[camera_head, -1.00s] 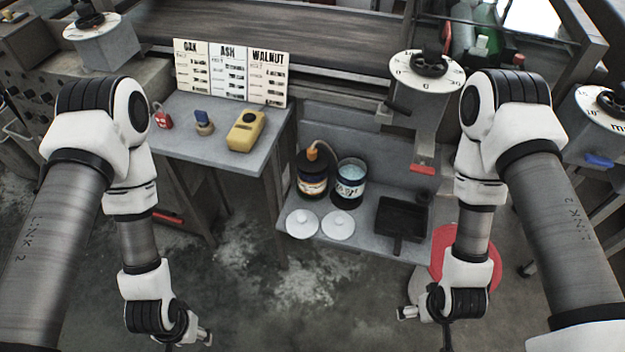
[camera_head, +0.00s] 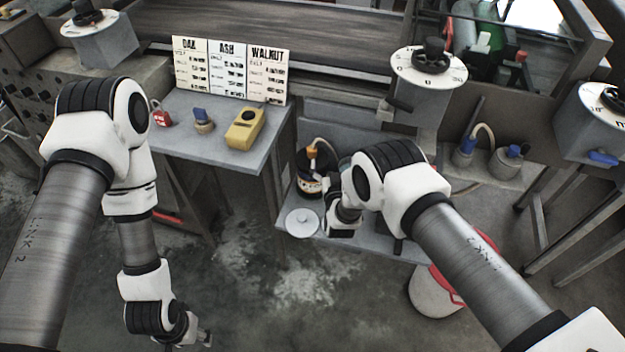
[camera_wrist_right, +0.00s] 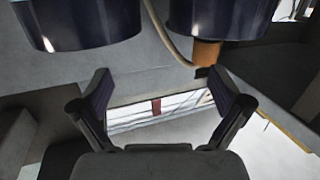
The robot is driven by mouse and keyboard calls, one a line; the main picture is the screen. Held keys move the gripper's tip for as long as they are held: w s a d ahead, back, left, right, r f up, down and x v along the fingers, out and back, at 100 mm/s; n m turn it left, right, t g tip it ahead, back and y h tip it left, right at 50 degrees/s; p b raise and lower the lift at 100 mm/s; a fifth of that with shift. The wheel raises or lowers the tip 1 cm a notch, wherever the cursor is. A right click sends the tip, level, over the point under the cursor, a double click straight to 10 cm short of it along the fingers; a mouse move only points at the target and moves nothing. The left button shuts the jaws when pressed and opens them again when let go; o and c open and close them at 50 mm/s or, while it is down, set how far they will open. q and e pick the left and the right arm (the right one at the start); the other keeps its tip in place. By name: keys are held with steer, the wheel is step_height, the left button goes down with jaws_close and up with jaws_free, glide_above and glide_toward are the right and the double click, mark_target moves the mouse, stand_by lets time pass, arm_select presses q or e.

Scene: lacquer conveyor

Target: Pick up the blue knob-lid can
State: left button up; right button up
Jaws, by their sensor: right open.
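An orange-topped can with a tube (camera_head: 312,172) stands on the low shelf. The can beside it, open in the earlier head view, is now mostly hidden by my right arm. Two dark blue rounded bodies (camera_wrist_right: 78,24) (camera_wrist_right: 222,18) cross the top of the wrist view; I cannot tell which is the blue knob-lid can. My right gripper (camera_wrist_right: 160,76) is open and empty, with these bodies apart from its fingertips. In the head view its fingers are hidden. My left gripper (camera_head: 204,337) hangs low over the floor, its jaws too small to judge.
A white lid (camera_head: 302,222) lies on the shelf's front. The left bench (camera_head: 185,107) holds a red padlock (camera_head: 162,118), a small blue-topped piece (camera_head: 203,121) and a yellow device (camera_head: 245,128). Blue-topped fittings (camera_head: 508,158) stand at right. A red-rimmed bucket (camera_head: 436,292) is below.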

steer(key=s+a+f+y, duration=0.1)
steer(key=s+a+f, duration=0.2)
steer(key=a+f, duration=0.15)
steer(key=shift+n, duration=0.3)
steer(key=w+b, duration=0.2)
steer(key=b, duration=0.1)
steer(key=w+f+b, duration=0.1)
steer(key=w+b, duration=0.1)
steer(key=b, duration=0.1)
steer(key=w+a+f+b, duration=0.1)
steer(key=w+b, duration=0.1)
steer(key=b, duration=0.1)
steer(key=shift+w+r+b, duration=0.15)
steer(key=shift+w+b, duration=0.25)
steer(key=shift+b, duration=0.05)
steer(key=shift+w+a+r+g, duration=0.1)
steer(key=shift+w+g, duration=0.05)
steer(key=shift+g, duration=0.15)
steer(key=shift+r, duration=0.2)
steer(key=c, duration=1.5)
